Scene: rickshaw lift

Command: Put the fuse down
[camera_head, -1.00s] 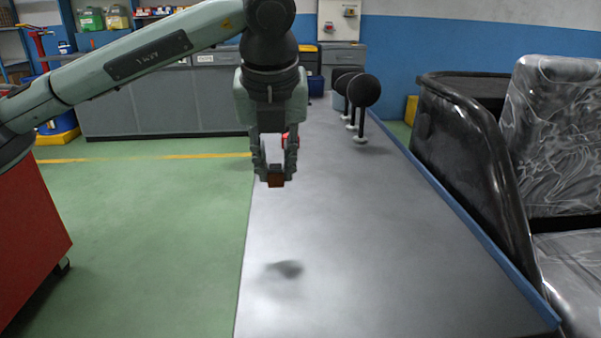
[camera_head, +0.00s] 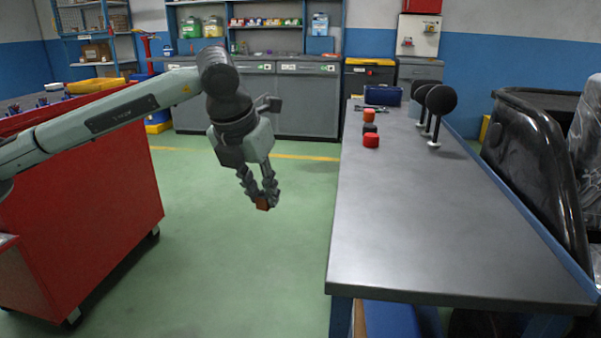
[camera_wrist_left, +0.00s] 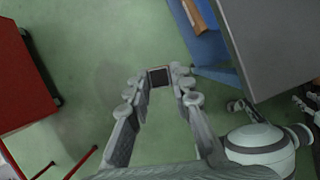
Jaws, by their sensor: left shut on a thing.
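The fuse (camera_head: 262,204) is a small orange-brown block held between the fingertips of my left gripper (camera_head: 260,200). In the left wrist view the fuse (camera_wrist_left: 158,77) shows a dark square face between the two fingers (camera_wrist_left: 160,88). The gripper is shut on it and points down over the green floor, between the red cabinet and the grey table. It touches neither of them.
The grey table (camera_head: 440,230) is to the right, its front half bare. Red buttons (camera_head: 371,140), a blue case (camera_head: 382,95) and round black paddles (camera_head: 440,100) stand at its back. A red cabinet (camera_head: 90,210) with items on top is at left. A dark vehicle body (camera_head: 535,150) lies beyond the table.

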